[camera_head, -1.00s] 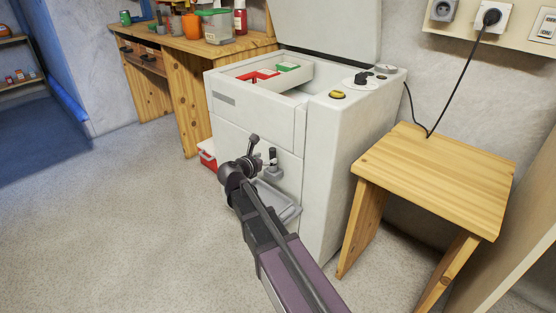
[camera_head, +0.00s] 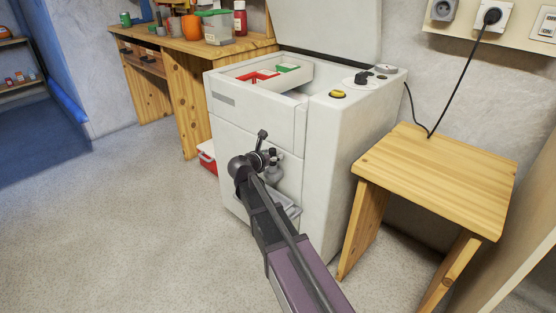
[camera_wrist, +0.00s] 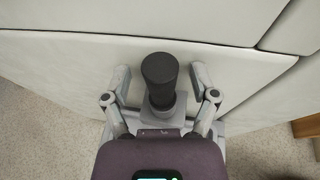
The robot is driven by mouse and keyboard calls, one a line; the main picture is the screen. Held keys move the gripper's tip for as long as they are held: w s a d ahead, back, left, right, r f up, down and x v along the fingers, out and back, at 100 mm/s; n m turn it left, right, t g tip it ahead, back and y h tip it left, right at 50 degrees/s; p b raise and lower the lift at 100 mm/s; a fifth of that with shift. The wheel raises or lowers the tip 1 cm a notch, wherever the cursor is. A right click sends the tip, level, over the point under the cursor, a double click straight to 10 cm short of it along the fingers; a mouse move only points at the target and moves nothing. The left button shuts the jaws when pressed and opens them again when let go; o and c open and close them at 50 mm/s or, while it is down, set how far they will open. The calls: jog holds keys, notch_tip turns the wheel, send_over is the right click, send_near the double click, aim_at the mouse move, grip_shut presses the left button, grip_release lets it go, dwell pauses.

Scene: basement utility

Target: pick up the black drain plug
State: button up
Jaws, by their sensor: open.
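The black drain plug (camera_wrist: 160,78) stands upright in a grey fitting low on the front of the white machine (camera_head: 325,140). In the wrist view it is a dark cylinder with a round top. My gripper (camera_wrist: 160,74) is open, with one finger left of the plug and one right of it. Gaps show on both sides, so neither finger touches it. In the head view my gripper (camera_head: 266,150) is in front of the machine's lower front and mostly hides the plug. A grey tray below is partly hidden by my arm.
A wooden stool (camera_head: 440,180) stands right of the machine. A wooden workbench (camera_head: 195,55) is behind it at left. A red box (camera_head: 207,157) sits on the floor beside the machine. The floor at left is clear. A black cable hangs from the wall socket.

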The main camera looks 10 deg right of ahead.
jog(key=shift+c, duration=0.2)
dwell(0.4)
grip_shut()
